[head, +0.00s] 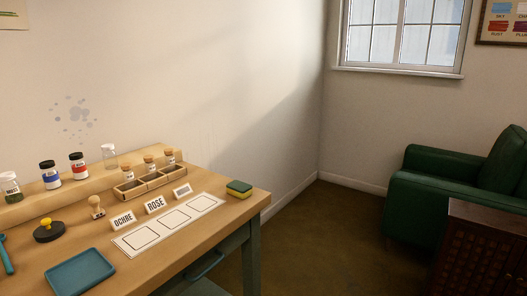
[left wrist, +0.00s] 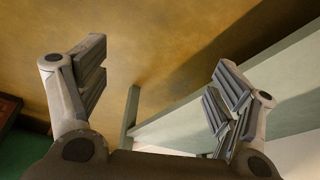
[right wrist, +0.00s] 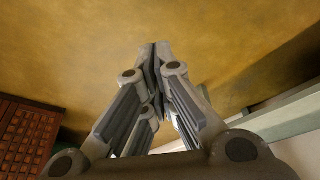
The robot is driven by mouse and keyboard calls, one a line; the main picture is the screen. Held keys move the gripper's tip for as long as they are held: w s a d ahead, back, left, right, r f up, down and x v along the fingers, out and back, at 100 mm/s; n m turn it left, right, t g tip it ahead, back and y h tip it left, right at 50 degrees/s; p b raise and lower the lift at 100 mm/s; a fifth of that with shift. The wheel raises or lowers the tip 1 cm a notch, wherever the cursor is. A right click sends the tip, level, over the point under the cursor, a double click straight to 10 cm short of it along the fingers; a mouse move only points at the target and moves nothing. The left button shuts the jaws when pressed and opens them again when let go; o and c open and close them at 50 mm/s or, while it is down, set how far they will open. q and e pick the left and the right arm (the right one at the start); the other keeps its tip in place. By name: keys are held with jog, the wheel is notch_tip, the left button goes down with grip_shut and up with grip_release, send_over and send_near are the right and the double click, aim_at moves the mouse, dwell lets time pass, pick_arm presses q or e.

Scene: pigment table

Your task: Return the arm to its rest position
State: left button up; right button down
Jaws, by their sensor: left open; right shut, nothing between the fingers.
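Neither of my arms shows in the head view. In the left wrist view my left gripper (left wrist: 160,85) has its fingers spread wide with nothing between them. In the right wrist view my right gripper (right wrist: 154,55) has its fingertips together, with nothing held. Behind both grippers is the brown floor. A pale table leg and rail (left wrist: 220,100) run behind the left gripper's right finger; how far apart they are I cannot tell.
The wooden table (head: 215,225) bears a white mat (head: 133,243), a blue tray (head: 80,272), a sponge (head: 239,188), a rack (head: 128,191) of corked vials, label cards and several jars. A green armchair (head: 430,180) and a dark wooden cabinet (head: 480,250) stand right. Floor between is clear.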

pick_arm(q)
jog(key=s+a+f+g+p, duration=0.1)
jog(key=s+a+f+p, duration=0.1)
jog(key=s+p, duration=0.5)
jog(key=s+a+f+g+p, duration=0.1)
jog(key=s+f+p, duration=0.4)
jog(key=s, duration=0.8)
jog(key=shift+s+a+g+p, duration=0.3)
jog(key=shift+s+a+p, duration=0.1)
jog(key=shift+p, duration=0.5)
pick_arm(e)
jog(key=s+d+f+g, duration=0.1)
jog(key=s+d+f, duration=0.1)
jog(key=s, duration=0.8)
jog(key=s+d+f+g, duration=0.1)
jog(key=s+f, duration=0.4)
jog(key=s, duration=0.5)
jog(key=shift+s+d+g, duration=0.3)
jog(key=shift+s+d, duration=0.1)
